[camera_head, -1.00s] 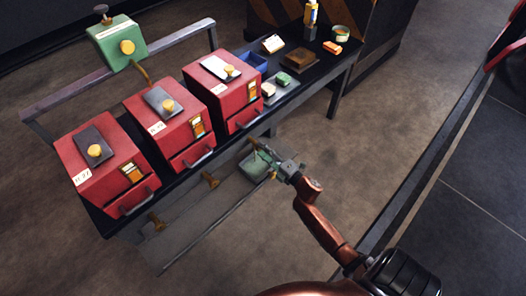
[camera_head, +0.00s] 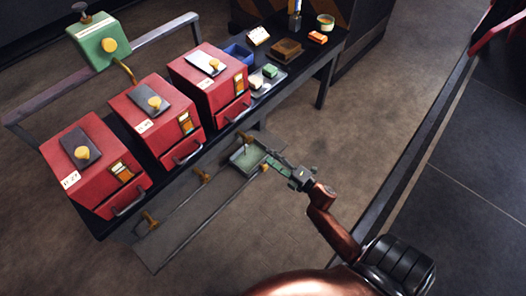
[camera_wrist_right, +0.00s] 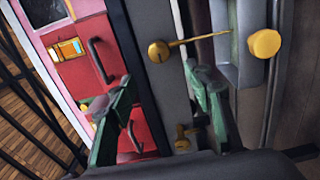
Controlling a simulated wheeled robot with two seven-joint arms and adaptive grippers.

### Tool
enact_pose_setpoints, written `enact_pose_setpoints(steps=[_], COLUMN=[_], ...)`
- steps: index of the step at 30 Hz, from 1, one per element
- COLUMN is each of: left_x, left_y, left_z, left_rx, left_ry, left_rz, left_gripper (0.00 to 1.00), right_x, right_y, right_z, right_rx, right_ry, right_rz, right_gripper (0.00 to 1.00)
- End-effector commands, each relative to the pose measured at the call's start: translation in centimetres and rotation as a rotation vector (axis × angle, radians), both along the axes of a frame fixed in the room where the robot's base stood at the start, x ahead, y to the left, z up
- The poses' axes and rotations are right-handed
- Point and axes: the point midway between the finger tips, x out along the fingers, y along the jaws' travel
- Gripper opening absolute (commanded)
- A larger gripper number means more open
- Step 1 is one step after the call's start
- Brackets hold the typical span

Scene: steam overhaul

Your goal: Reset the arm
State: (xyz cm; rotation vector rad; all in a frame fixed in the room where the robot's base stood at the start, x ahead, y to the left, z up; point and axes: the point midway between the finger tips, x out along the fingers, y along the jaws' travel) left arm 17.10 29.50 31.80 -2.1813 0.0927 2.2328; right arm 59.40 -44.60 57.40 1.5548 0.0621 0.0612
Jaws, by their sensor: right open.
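My right gripper (camera_head: 268,160) is open, its green fingers pointing left over the front of the low shelf, near a green tray (camera_head: 240,162). I cannot tell whether it touches the tray. In the right wrist view the fingers (camera_wrist_right: 158,75) are spread apart with nothing between them. A red box with a dark handle (camera_wrist_right: 75,65) shows beyond the left finger there, and a yellow knob on a rod (camera_wrist_right: 158,51) shows beyond the gap. My left gripper is not in view.
Three red boxes, the nearest at left (camera_head: 105,185), stand on a dark bench. A green box (camera_head: 100,45) is on the rail behind. A brown block (camera_head: 287,48) and small items lie at the bench's far end. Open floor (camera_head: 380,130) lies right of the bench.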

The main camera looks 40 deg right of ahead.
Motion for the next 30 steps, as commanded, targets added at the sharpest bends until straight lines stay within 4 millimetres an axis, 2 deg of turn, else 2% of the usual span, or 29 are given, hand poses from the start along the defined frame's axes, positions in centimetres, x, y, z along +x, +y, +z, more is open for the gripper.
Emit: enact_pose_setpoints(steps=[6, 24, 27, 29, 30], left_x=[0.0, 0.0, 0.0, 0.0, 0.0], left_y=[0.0, 0.0, 0.0, 0.0, 0.0], left_z=[0.0, 0.0, 0.0, 0.0, 0.0], left_rx=[0.000, 0.000, 0.000, 0.000, 0.000], left_ry=[-0.001, -0.001, 0.000, 0.000, 0.000], left_rz=[0.000, 0.000, 0.000, 0.000, 0.000], left_gripper=[0.43, 0.43, 0.43, 0.43, 0.43], right_x=[-1.5, -1.6, -2.2, -2.9, -3.7], right_y=[-0.1, -0.2, -0.6, -1.0, -1.4], right_z=[0.0, -0.1, -1.2, -2.7, -4.0], right_rx=[0.000, 0.006, 0.056, 0.119, 0.174], right_ry=[0.000, 0.004, 0.043, 0.091, 0.136], right_rz=[0.000, -0.005, -0.045, -0.094, -0.139], right_gripper=[0.47, 0.47, 0.47, 0.47, 0.47])
